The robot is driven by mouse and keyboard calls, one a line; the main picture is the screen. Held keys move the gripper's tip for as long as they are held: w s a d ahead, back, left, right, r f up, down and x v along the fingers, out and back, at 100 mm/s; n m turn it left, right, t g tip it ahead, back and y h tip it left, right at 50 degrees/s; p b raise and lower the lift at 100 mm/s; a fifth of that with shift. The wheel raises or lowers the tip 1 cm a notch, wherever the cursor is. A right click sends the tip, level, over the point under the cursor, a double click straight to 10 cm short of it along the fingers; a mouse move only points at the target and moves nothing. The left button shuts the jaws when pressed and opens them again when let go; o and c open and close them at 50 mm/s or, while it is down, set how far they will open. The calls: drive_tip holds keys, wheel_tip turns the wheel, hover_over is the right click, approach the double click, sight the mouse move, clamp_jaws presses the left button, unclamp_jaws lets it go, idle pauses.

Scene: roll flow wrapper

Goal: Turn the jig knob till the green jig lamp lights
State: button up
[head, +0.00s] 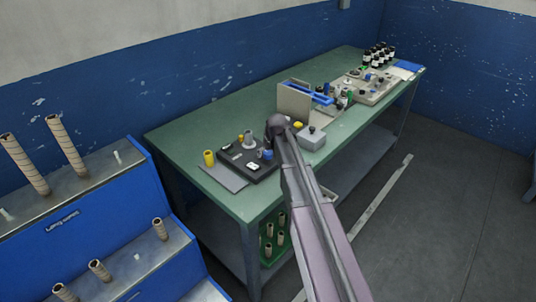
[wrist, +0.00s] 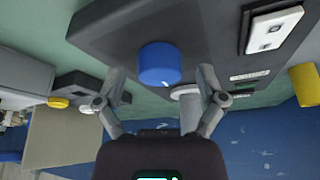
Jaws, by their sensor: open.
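The blue jig knob (wrist: 160,65) stands on the dark jig box (wrist: 105,28), with a small white mark on its rim. In the head view the knob (head: 267,154) is at the right side of the jig box (head: 238,163). My gripper (wrist: 161,78) is open, its two fingers on either side of the knob in the picture, with visible gaps; contact is not shown. In the head view my arm's end is over the jig's right side and the fingers cannot be made out. No lit green jig lamp can be made out; small green-edged labels (wrist: 244,87) show on the box.
A white rocker switch (wrist: 273,29) and a yellow cylinder (wrist: 304,86) lie to the knob's right in the wrist view. A grey box (head: 312,138) stands right of the jig on the green bench (head: 180,133). Bottles (head: 378,56) stand far off.

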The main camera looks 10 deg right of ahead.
drive_tip(key=c, duration=1.2)
drive_tip(key=shift+o, duration=0.2)
drive_tip(key=shift+m, duration=0.3)
drive_tip(key=m+h, duration=0.2)
drive_tip(key=m, duration=0.3)
drive_tip(key=shift+a+m, duration=0.1)
drive_tip(key=shift+m, duration=0.2)
drive_tip(key=m+g+h, duration=0.1)
drive_tip(key=m+h, duration=0.1)
drive_tip(key=m, duration=0.3)
drive_tip(key=shift+m, duration=0.3)
drive_tip(key=shift+s, duration=0.1)
